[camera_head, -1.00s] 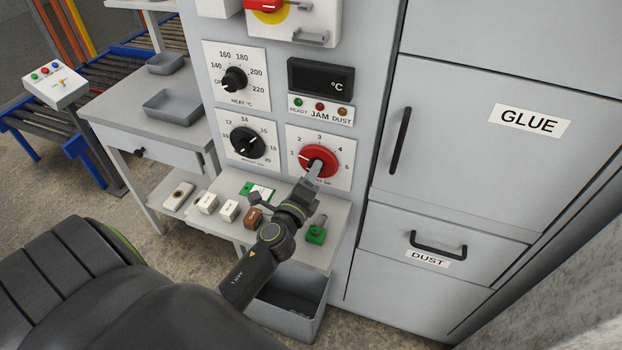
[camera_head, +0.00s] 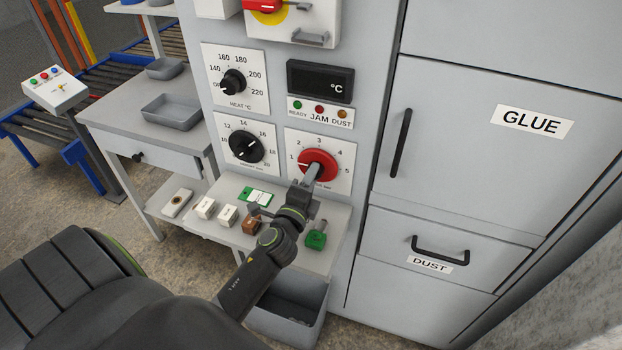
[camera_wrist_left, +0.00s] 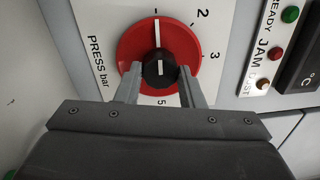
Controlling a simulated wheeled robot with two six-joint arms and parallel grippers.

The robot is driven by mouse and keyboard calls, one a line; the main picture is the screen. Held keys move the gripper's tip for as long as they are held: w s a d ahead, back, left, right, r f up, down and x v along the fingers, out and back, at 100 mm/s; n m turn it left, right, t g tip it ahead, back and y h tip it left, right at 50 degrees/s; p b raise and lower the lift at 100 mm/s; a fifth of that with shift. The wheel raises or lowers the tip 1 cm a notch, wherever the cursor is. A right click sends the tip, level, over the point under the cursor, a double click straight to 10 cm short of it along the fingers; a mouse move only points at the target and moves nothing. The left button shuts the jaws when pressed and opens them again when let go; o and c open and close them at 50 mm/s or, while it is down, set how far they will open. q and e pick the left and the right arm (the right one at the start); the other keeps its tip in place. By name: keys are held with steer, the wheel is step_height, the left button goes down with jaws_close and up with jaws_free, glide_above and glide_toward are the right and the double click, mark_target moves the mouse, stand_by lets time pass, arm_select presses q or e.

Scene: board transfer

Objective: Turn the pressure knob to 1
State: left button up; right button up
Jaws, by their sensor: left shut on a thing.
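The red pressure knob (camera_head: 317,165) is on a white dial plate marked 1 to 5 on the grey cabinet. Its white mark points left, toward the 1. In the left wrist view the red knob (camera_wrist_left: 124,50) has its white line pointing up, and the 2, 3 and 5 show; the 1 is out of that picture. My left gripper (camera_head: 313,176) reaches the knob from below. In the left wrist view its fingers (camera_wrist_left: 160,88) are shut on the knob's black hub (camera_wrist_left: 160,72), one on each side. My right gripper is not in view.
Two black knobs, heat (camera_head: 233,83) and another (camera_head: 246,146), sit left of the red one. A shelf (camera_head: 335,222) below holds small blocks and a green part (camera_head: 316,239). A grey bin (camera_head: 285,322) is under it. Cabinet doors are at right.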

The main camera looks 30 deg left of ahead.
arm_select(q)
steer(key=o, duration=1)
steer(key=shift+b+v, duration=1.5)
steer(key=shift+v, duration=7.2)
steer(key=shift+f, duration=0.1)
